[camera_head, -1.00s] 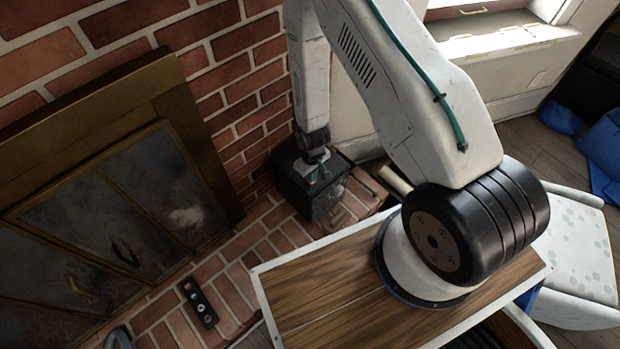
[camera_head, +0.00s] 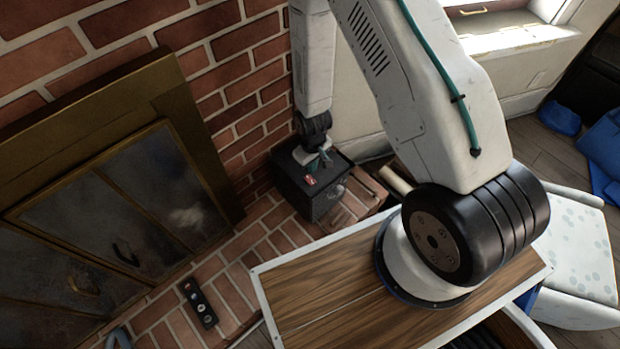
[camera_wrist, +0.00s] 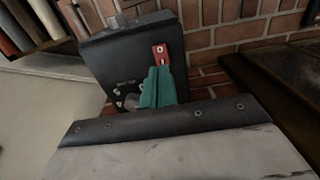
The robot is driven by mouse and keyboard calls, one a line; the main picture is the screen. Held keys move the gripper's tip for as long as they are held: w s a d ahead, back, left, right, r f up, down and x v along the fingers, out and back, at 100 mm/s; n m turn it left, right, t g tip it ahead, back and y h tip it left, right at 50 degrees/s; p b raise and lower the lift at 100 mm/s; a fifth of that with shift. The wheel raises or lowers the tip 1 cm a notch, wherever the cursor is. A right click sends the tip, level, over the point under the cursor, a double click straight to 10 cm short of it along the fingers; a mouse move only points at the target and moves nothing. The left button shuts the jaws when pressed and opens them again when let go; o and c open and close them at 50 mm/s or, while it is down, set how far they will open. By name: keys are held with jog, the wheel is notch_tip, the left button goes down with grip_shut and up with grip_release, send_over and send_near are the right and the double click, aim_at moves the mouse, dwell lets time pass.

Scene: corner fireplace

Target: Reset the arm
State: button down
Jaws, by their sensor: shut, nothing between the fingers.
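My gripper (camera_head: 318,163) hangs from my white arm over the black box on the brick hearth, in the head view. In the wrist view the teal fingers of my gripper (camera_wrist: 160,82) are together with nothing between them. In the wrist view the box (camera_wrist: 125,62) shows white markings, and the red tab (camera_wrist: 160,52) appears just beyond the fingertips. I cannot tell whether the fingertips touch the box.
A fireplace (camera_head: 110,210) with glass doors stands at left against a brick wall (camera_head: 235,75). A dark remote-like object (camera_head: 200,303) lies on the brick hearth. A pale roll (camera_head: 396,180) lies right of the box. A spotted white seat (camera_head: 582,250) and blue items (camera_head: 603,145) are at right.

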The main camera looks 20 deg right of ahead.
dwell(0.3)
jog(key=s+g, duration=0.2)
jog(key=s, duration=0.3)
jog(key=s+d+r+m+g, duration=0.1)
jog(key=s+r, duration=0.2)
jog(key=r, duration=1.2)
jog(key=s+d+r+m+g, duration=0.1)
jog(key=s+r+m, duration=0.15)
jog(key=r, duration=1.35)
jog(key=s+r+t, duration=0.2)
jog(key=s+r, duration=0.3)
jog(key=r, duration=0.4)
jog(key=s+d+r+t, duration=0.1)
jog(key=s+r+t, duration=0.2)
jog(key=s+r, duration=0.3)
notch_tip(320, 180, up, 4)
jog(key=shift+s+d, duration=0.15)
jog(key=shift+s, duration=0.1)
